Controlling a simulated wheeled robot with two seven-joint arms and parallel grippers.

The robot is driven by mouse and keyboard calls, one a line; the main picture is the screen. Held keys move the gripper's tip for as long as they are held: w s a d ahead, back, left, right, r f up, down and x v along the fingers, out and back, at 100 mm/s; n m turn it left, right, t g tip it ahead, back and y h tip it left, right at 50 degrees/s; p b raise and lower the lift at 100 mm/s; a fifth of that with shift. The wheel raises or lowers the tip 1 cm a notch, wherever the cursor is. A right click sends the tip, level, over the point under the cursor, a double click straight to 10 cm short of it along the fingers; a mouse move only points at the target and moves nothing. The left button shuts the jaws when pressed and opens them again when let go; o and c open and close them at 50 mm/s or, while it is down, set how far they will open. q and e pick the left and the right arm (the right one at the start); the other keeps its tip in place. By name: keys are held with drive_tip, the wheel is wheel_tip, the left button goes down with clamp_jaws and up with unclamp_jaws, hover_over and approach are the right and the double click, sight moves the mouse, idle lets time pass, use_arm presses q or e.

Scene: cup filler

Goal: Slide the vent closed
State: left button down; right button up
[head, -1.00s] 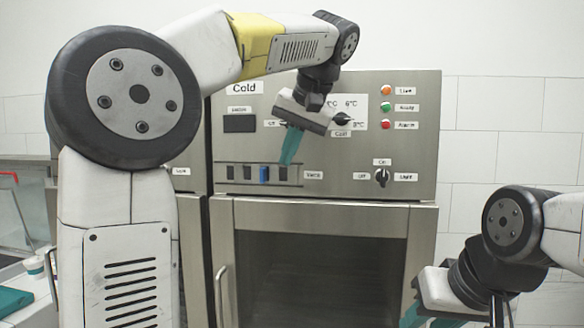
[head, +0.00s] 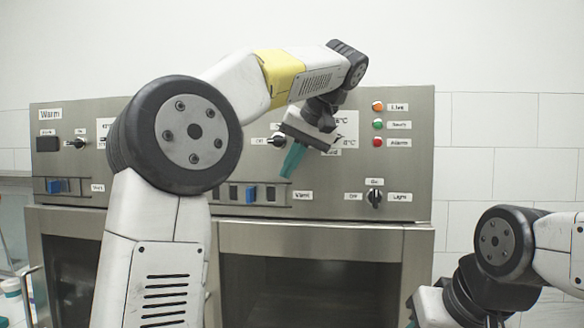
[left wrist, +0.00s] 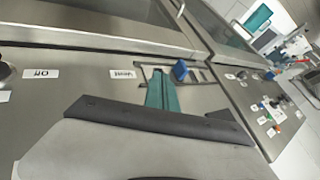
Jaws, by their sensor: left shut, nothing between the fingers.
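The vent strip (head: 233,193) with dark slots is on the right-hand oven's steel panel, beside a "Vent" label (head: 302,195). Its blue slider (head: 251,195) stands near the middle, with dark slots on both sides. It also shows in the left wrist view (left wrist: 180,70). My left gripper (head: 289,165) is shut and empty; its teal fingers point down at the label end of the strip, right of the slider in the head view. In the left wrist view the fingers (left wrist: 161,92) lie between the slider and the label; contact is unclear. My right gripper (head: 425,308) is mostly cut off at the bottom.
The left-hand "Warm" panel has its own blue vent slider (head: 57,186). A light knob (head: 374,197) is right of the vent, a dial (head: 279,140) above it. Oven doors (head: 315,240) are below. My left arm hides the panel between the ovens.

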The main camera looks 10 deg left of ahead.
sight(248, 190)
use_arm(q)
drive_tip(key=x, duration=0.7)
drive_tip(key=shift+a+f, duration=0.15)
drive_tip(key=shift+f, duration=0.05)
drive_tip(key=a, duration=0.2)
drive_tip(key=shift+a+r, duration=0.15)
drive_tip(key=shift+a, duration=0.15)
drive_tip(key=shift+w+a, duration=0.1)
drive_tip(key=shift+a, duration=0.5)
drive_tip(key=shift+a, duration=1.55)
